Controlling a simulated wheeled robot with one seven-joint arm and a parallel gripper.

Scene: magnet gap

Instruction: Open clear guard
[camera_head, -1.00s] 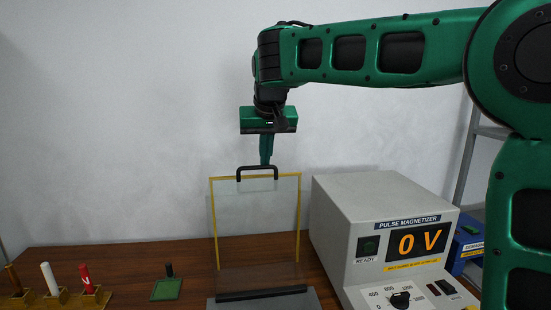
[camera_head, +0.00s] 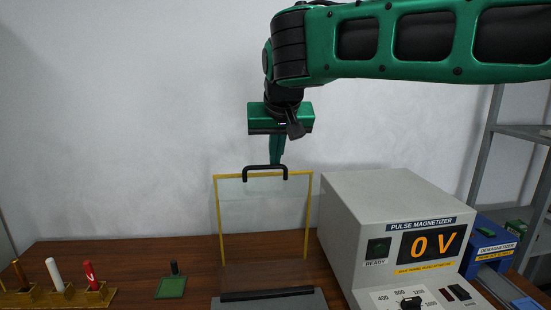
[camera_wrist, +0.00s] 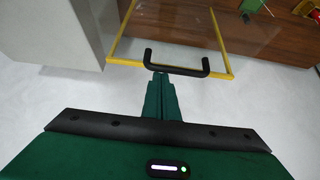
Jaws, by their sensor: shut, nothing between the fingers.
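The clear guard (camera_head: 262,220) is a transparent panel with a yellow frame and a black handle (camera_head: 265,170) on its top edge. It stands upright on a grey base with a black strip along its bottom. My gripper (camera_head: 276,162) is shut and points down at the handle, by its right part in the head view. In the wrist view the fingertips (camera_wrist: 161,78) are close to the black handle (camera_wrist: 177,70), beside or just behind its bar. I cannot tell whether they touch it. Nothing is held between the fingers.
The pulse magnetizer (camera_head: 385,205), reading 0 V, stands right of the guard. A blue demagnetizer (camera_head: 490,250) and grey shelf (camera_head: 490,150) are farther right.

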